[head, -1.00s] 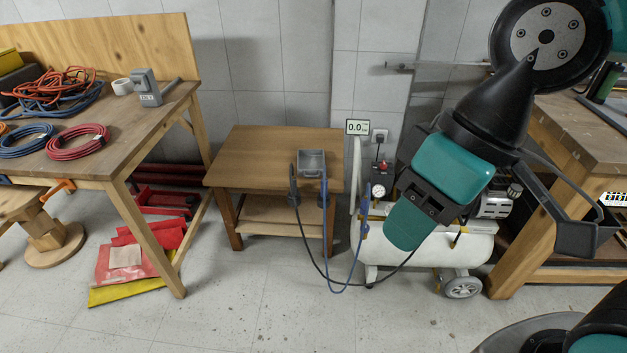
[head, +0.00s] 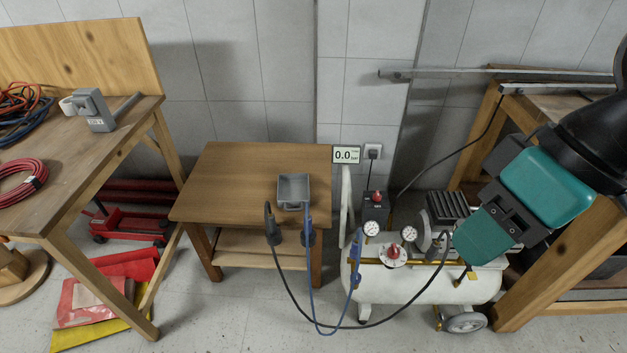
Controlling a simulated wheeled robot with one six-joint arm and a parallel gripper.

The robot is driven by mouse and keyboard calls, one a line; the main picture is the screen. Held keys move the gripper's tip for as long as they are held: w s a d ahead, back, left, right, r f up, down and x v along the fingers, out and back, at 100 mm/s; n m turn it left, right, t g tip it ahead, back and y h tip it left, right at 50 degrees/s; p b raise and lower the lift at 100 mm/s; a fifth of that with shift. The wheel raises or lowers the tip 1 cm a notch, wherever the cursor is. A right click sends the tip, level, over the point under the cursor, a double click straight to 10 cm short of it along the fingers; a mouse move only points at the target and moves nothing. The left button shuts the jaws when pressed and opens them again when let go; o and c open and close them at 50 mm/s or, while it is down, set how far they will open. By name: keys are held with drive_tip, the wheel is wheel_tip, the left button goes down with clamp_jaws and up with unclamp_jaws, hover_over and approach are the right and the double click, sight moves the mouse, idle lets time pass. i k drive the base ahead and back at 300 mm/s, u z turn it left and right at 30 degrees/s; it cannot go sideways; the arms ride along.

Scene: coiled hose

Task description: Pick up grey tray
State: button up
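The grey tray (head: 293,190) is a small, open rectangular tray. It sits near the right front edge of a low wooden table (head: 225,185), and it looks empty. My gripper (head: 485,238) is at the right, a teal and black shape in front of the compressor in the picture. It is well to the right of the tray and apart from it. Its fingertips cannot be made out, so its opening does not show. I see nothing held in it.
A black hose (head: 295,300) and a blue hose (head: 312,290) hang from the table's front edge, close to the tray. A white compressor (head: 400,290) stands right of the table. A workbench (head: 100,150) is at left. The tabletop's left part is clear.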

sight(293, 189)
drive_tip(key=u, duration=0.15)
drive_tip(key=i, duration=0.65)
drive_tip(key=u, duration=1)
drive_tip(key=i, duration=0.5)
drive_tip(key=u, duration=0.5)
